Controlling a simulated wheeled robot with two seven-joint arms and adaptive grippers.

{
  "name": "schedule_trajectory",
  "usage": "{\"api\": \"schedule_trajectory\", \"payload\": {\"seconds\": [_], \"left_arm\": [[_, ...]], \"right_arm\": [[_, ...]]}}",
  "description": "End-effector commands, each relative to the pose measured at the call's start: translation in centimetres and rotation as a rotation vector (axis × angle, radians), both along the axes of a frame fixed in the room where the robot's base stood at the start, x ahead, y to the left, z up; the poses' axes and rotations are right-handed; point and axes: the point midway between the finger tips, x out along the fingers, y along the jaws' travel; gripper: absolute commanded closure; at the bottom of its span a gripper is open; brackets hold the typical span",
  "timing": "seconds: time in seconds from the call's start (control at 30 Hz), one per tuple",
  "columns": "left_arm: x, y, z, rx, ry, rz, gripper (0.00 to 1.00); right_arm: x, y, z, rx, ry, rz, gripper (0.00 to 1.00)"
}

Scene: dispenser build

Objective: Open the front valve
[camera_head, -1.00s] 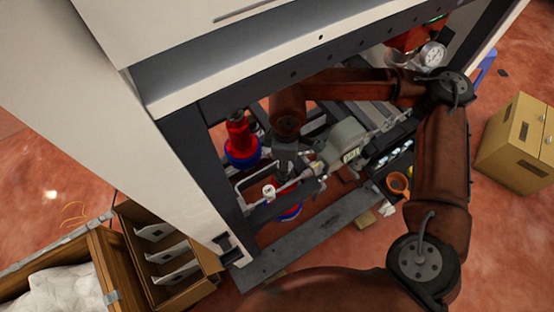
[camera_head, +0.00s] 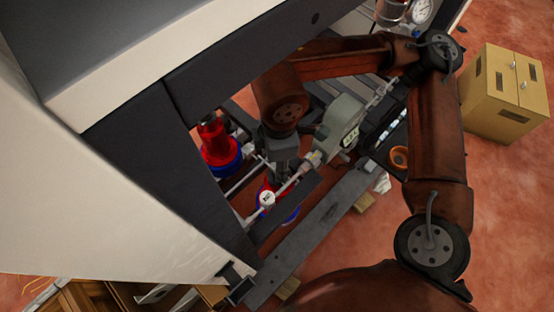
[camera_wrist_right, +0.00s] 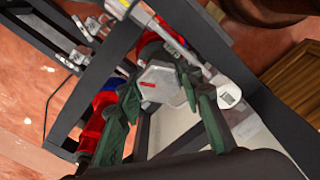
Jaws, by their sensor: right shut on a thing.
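The front valve (camera_head: 283,212), red with a blue ring, sits low in the dark frame and is partly hidden under my gripper. A second red valve with a blue ring (camera_head: 217,148) stands behind it to the left. My right gripper (camera_head: 280,183) points down over the front valve. In the right wrist view, its green fingers (camera_wrist_right: 163,95) are on either side of a pale grey faceted part (camera_wrist_right: 160,82) with a red mark, and red and blue show just behind. My gripper is shut on this part. The exact finger contact is hard to see. My left gripper is not in view.
A grey-green meter box (camera_head: 340,122) joins the pipework just right of my gripper. A white round tag (camera_head: 267,198) is on the pipe. Dark frame bars (camera_head: 315,235) surround the valves closely. A yellow cabinet (camera_head: 505,95) stands at right on open floor.

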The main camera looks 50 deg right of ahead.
Motion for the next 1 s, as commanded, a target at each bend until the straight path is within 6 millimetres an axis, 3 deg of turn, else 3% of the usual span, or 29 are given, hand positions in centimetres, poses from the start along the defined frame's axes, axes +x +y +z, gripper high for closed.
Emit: {"api": "schedule_trajectory", "payload": {"seconds": [0.23, 0.53, 1.0], "left_arm": [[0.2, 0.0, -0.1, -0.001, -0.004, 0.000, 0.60], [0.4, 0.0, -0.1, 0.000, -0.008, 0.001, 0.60], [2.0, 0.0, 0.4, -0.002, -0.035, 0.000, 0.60]], "right_arm": [[-0.1, -0.2, -0.3, -0.010, 0.009, 0.000, 0.51], [-0.1, 0.0, 0.0, -0.007, 0.008, 0.002, 0.51], [-0.1, 0.0, 3.6, -0.004, 0.006, 0.002, 0.51]]}}
